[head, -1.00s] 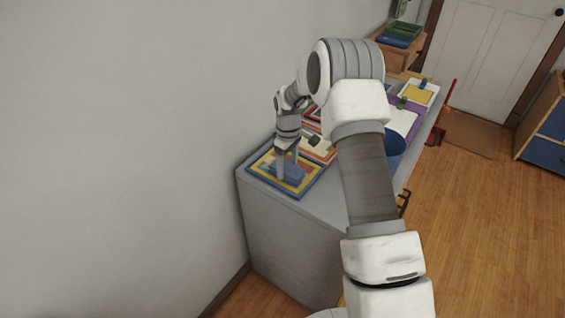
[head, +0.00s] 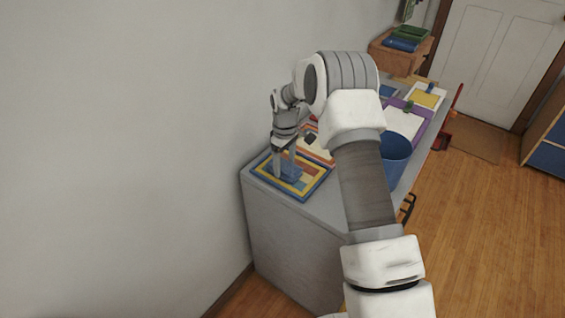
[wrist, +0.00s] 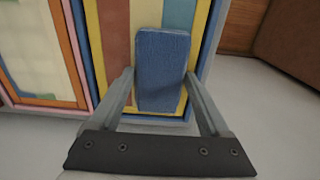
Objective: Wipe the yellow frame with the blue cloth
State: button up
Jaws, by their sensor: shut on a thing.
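The yellow frame (head: 300,191), with a blue outer border and coloured stripes inside, lies flat on the near end of the grey cabinet. It also shows in the wrist view (wrist: 92,30). My gripper (head: 284,176) points down over it, shut on the blue cloth (head: 290,169). In the wrist view the cloth (wrist: 162,68) is a folded blue block between both fingertips (wrist: 160,76). It lies over the striped middle of the frame and its lower edge. It looks to be on or just above the surface; I cannot tell which.
The grey cabinet top (head: 325,203) is bare at its near right corner. An orange-edged frame (wrist: 45,102) lies close beside the yellow frame. The wall (head: 150,150) stands close on the left.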

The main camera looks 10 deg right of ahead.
aim_at(293, 170)
jog(key=shift+s+d, duration=1.1)
jog(key=shift+w+a+f, duration=0.1)
jog(key=shift+w+a, duration=1.45)
jog(key=shift+a, duration=0.05)
jog(key=shift+s+d, duration=0.8)
jog(key=shift+d, duration=0.05)
notch_tip(293, 170, up, 9)
jog(key=p, duration=0.5)
